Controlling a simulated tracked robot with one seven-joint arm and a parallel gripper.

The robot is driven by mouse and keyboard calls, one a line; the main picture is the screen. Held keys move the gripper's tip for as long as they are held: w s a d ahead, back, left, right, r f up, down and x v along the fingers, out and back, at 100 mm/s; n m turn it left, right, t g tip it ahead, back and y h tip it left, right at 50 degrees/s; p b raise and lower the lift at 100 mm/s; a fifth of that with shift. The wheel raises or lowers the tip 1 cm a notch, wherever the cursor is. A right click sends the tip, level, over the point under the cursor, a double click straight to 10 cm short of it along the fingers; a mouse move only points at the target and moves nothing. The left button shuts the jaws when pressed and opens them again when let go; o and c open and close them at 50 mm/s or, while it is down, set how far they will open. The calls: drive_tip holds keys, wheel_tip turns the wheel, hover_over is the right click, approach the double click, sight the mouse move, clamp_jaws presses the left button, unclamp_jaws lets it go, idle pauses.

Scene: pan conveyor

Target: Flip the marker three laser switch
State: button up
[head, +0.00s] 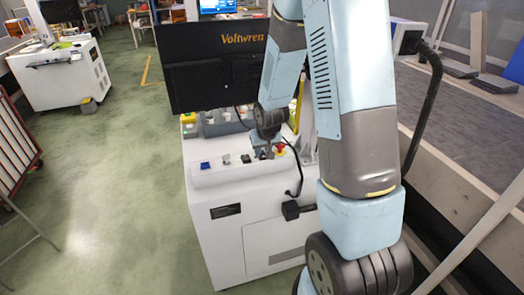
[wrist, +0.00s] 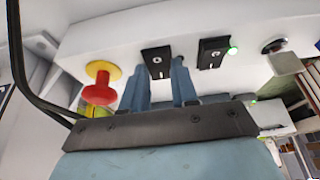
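The white control panel (head: 228,170) slopes along the top of a white cabinet, and my gripper (head: 264,154) is down at its right part. In the wrist view, my gripper (wrist: 160,76) has its two blue fingers apart. No label shows which is the marker three laser switch. The gripper partly hides the panel in the head view.
A red mushroom button on a yellow base (wrist: 100,75) is close left of the fingers; it also shows in the head view (head: 281,148). Green floor (head: 115,190) is clear at left.

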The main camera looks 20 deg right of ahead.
clamp_jaws()
drive_tip(key=shift+w, duration=0.1)
drive_tip(key=shift+w+g, duration=0.3)
drive_tip(key=shift+g, duration=1.1)
drive_tip(key=o, duration=0.5)
unclamp_jaws()
drive_tip(key=shift+r, duration=0.1)
